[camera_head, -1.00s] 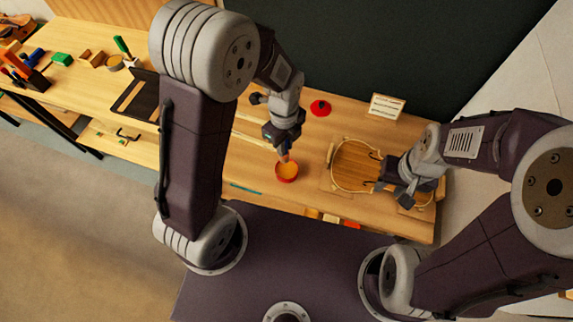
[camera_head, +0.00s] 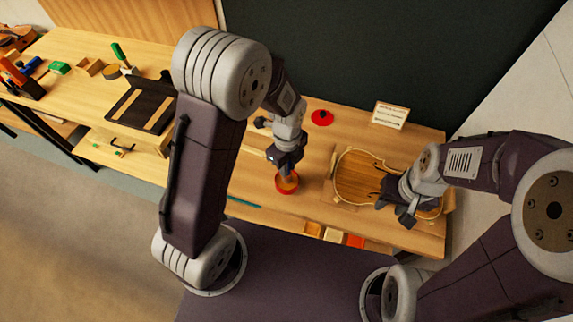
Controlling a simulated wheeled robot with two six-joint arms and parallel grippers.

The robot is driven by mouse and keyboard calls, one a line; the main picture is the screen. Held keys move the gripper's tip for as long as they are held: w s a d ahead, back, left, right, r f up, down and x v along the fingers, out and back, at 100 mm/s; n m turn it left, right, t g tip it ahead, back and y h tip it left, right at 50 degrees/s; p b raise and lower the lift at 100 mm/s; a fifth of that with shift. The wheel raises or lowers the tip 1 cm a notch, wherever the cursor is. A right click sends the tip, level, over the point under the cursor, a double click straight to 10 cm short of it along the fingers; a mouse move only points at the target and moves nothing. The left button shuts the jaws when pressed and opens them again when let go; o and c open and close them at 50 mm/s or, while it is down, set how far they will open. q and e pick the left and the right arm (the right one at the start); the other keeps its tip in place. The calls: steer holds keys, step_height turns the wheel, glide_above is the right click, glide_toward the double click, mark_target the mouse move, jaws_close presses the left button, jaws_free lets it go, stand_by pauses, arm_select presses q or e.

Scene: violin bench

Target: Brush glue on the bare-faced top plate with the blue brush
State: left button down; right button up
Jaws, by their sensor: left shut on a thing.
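The top plate (camera_head: 358,172), a violin-shaped wooden plate, lies on the right part of the bench. My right gripper (camera_head: 398,213) is over its right half and hides part of it; its jaw opening is not clear. A red pot with orange contents (camera_head: 287,186) stands left of the plate. My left gripper (camera_head: 286,170) points down right above the pot, shut on a thin tool that looks like the brush. The brush is mostly hidden, its colour cannot be told, and its tip seems to be at or in the pot.
A red round object (camera_head: 322,118) and a small sign (camera_head: 391,115) stand behind. Small coloured blocks (camera_head: 334,235) lie at the front edge. A black board (camera_head: 143,108) and a green-handled tool (camera_head: 119,53) are on the left bench. Bare wood lies between pot and plate.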

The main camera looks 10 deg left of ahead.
arm_select(q)
steer(key=shift+f+b, duration=0.35)
steer(key=shift+f, duration=0.1)
stand_by(1.0)
steer(key=shift+s+f, duration=0.1)
steer(key=shift+s, duration=0.05)
stand_by(0.9)
step_height(320, 180, up, 7)
steer(key=p, duration=0.7)
steer(key=shift+r, duration=0.2)
steer(key=shift+f, duration=0.15)
